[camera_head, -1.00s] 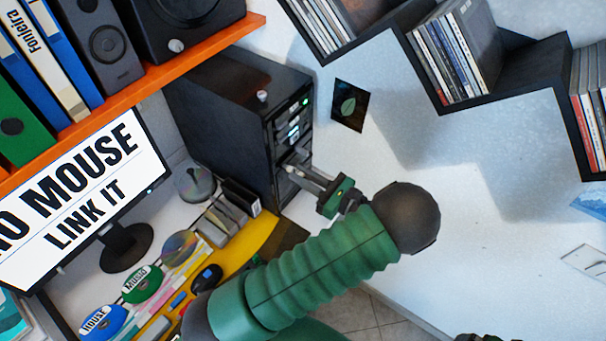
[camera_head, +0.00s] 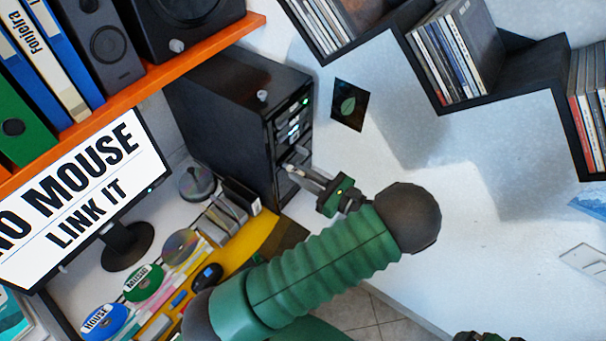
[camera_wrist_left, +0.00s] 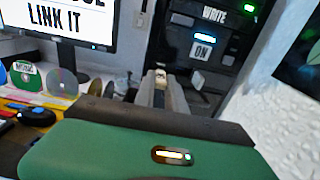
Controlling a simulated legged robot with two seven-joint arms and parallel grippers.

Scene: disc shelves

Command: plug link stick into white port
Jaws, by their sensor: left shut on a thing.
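The black computer tower (camera_head: 235,110) stands on the desk, its front carrying lit slots. My left gripper (camera_head: 300,174) is at the lower part of the tower front, shut on a small pale stick (camera_wrist_left: 161,74). In the left wrist view the fingers (camera_wrist_left: 160,92) point at the tower front below the labels. The white port itself is not clear, and I cannot tell whether the stick touches the tower. A dark part of my right gripper (camera_head: 487,337) barely shows at the bottom edge.
The monitor (camera_head: 85,195) reads "NO MOUSE LINK IT". Discs and a mouse (camera_head: 207,277) lie on the desk left of my arm. An orange shelf (camera_head: 130,95) hangs above. Disc shelves (camera_head: 500,88) are on the wall at upper right.

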